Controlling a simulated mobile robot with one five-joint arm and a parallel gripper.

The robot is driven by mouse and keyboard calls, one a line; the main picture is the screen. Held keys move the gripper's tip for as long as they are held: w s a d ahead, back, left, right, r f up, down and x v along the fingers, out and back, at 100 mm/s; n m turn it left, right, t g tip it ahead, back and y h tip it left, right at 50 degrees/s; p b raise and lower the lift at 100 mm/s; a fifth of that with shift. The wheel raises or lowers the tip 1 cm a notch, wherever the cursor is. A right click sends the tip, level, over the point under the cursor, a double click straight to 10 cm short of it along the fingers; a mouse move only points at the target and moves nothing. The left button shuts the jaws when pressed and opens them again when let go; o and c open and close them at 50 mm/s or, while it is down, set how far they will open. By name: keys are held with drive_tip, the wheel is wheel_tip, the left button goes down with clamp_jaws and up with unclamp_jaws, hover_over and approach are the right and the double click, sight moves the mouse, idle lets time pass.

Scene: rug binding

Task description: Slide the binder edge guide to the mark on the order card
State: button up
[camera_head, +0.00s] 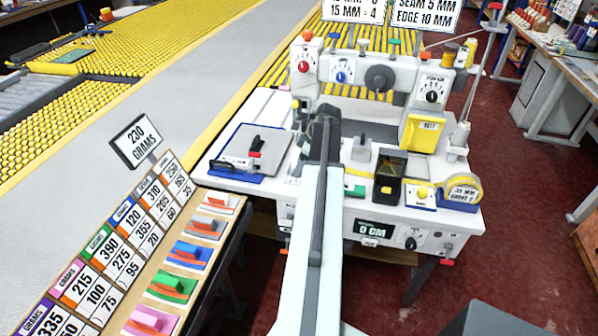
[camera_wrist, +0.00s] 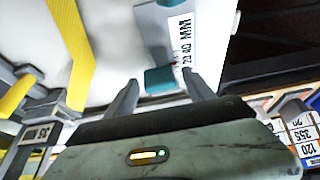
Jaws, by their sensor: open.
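The order card (camera_head: 425,14) at the top of the head view reads SEAM 5 MM, EDGE 10 MM. In the wrist view a small teal block (camera_wrist: 160,79), which looks like the edge guide, sits beside a white millimetre scale (camera_wrist: 181,40) marked 20 and 40. My gripper (camera_wrist: 164,84) is open, its fingertips on either side of the teal block, with gaps visible. I cannot tell how deep the fingers reach around it. In the head view my arm lies across the white binding machine (camera_head: 455,195) and hides this spot.
A yellow part (camera_wrist: 72,45) stands left of my fingers in the wrist view. The machine carries a yellow box (camera_head: 421,134), a dark block (camera_head: 388,176) and a tape roll (camera_head: 464,188). A weight board (camera_head: 125,225) with coloured blocks stands at left.

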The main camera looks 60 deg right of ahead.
drive_tip(key=shift+r, duration=0.1)
clamp_jaws()
drive_tip(key=shift+w+a, duration=0.2)
drive_tip(key=shift+w, duration=0.3)
unclamp_jaws()
drive_tip(key=p+v, duration=0.7)
drive_tip(key=shift+s+r, duration=0.2)
drive_tip(key=shift+r, duration=0.15)
drive_tip(key=shift+d, duration=0.1)
